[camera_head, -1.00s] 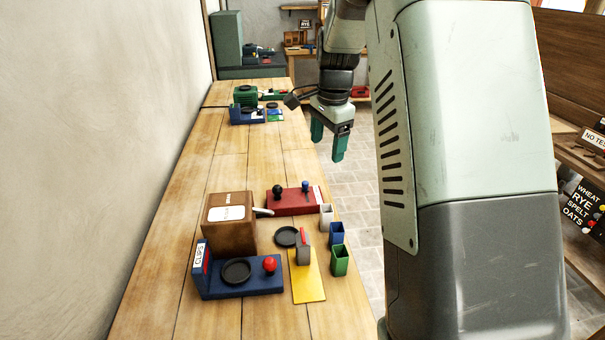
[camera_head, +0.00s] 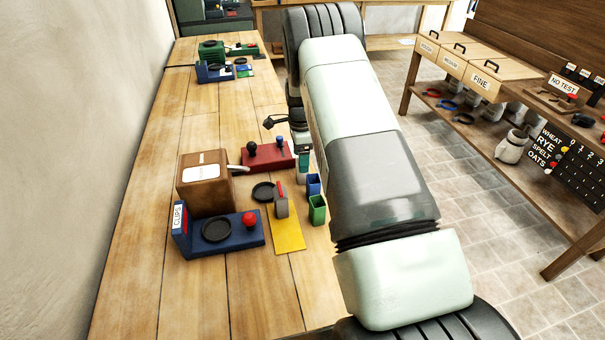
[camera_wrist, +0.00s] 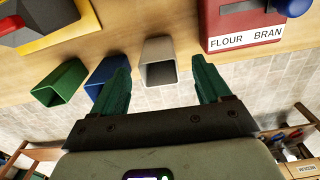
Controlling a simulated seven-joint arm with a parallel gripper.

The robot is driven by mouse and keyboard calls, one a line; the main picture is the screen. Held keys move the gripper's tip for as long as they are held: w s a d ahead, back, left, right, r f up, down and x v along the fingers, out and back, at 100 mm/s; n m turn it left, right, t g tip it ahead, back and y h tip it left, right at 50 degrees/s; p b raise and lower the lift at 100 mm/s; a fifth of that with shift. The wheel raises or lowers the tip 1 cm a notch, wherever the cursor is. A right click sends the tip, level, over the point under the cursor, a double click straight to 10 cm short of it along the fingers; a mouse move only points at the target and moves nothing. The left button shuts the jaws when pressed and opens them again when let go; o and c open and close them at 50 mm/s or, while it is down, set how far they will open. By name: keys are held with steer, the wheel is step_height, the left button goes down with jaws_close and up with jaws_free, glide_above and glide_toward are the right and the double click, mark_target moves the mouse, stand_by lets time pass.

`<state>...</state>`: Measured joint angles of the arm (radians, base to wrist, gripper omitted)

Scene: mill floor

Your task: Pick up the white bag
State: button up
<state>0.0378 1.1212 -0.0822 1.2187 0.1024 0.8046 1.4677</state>
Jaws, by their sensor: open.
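The white bag (camera_wrist: 158,48) looks like a small open-topped pouch. In the wrist view it shows between my fingertips with its dark opening towards the camera. My gripper (camera_wrist: 160,66) is open and empty, one finger to each side of the bag; I cannot tell the exact distance. The left finger partly covers the blue bag (camera_wrist: 97,78), with the green bag (camera_wrist: 58,84) further left. In the head view my gripper (camera_head: 304,158) is at the bench edge, mostly hidden behind my arm, and it obscures most of the white bag.
The red block (camera_head: 268,156), labelled FLOUR BRAN, stands close to the white bag. A brown box (camera_head: 206,190), a blue stand (camera_head: 236,238) and a yellow plate (camera_head: 287,232) are on the bench (camera_head: 140,270). A wooden rack (camera_head: 500,75) stands across the tiled floor.

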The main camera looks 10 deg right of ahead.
steer(key=f, duration=0.5)
steer(key=shift+d, duration=0.2)
steer(key=shift+c, duration=0.4)
steer(key=c, duration=1)
